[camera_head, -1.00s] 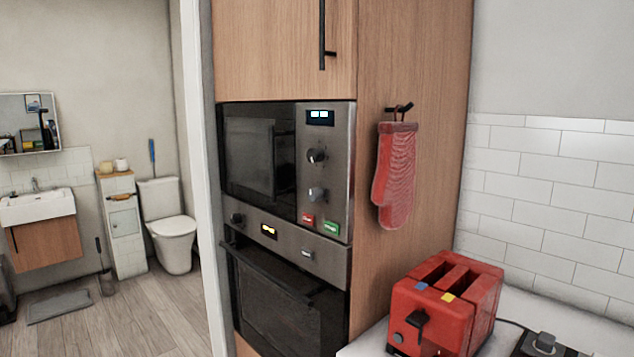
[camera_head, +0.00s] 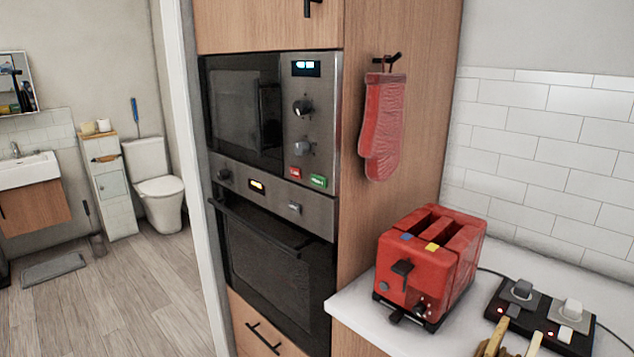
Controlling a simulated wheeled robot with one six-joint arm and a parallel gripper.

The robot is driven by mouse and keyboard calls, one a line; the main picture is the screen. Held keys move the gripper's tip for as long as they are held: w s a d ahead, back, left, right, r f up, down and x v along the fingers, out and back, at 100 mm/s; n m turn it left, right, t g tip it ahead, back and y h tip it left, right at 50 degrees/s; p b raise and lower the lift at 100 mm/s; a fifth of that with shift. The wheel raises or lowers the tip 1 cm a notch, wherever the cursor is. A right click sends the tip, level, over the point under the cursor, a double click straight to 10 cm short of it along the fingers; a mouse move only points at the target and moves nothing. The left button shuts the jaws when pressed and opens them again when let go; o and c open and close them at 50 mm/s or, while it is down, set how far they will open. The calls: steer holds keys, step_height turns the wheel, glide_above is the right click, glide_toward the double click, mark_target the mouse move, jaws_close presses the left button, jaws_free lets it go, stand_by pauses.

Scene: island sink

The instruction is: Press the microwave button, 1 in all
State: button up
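The microwave (camera_head: 243,112) is built into a wooden tall cabinet, with a dark glass door and a steel control panel on its right. The panel has a lit display (camera_head: 306,68) at the top and two round knobs below it. Under the knobs sit a red button (camera_head: 295,174) and a green button (camera_head: 318,181) side by side. The panel is unobstructed.
An oven (camera_head: 268,262) with a bar handle is below the microwave. A red oven mitt (camera_head: 382,127) hangs on the cabinet side. A red toaster (camera_head: 425,270) and a power strip (camera_head: 540,322) stand on the white counter (camera_head: 375,335). Floor (camera_head: 130,290) is open at left.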

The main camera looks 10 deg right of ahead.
jaws_close()
stand_by(1.4)
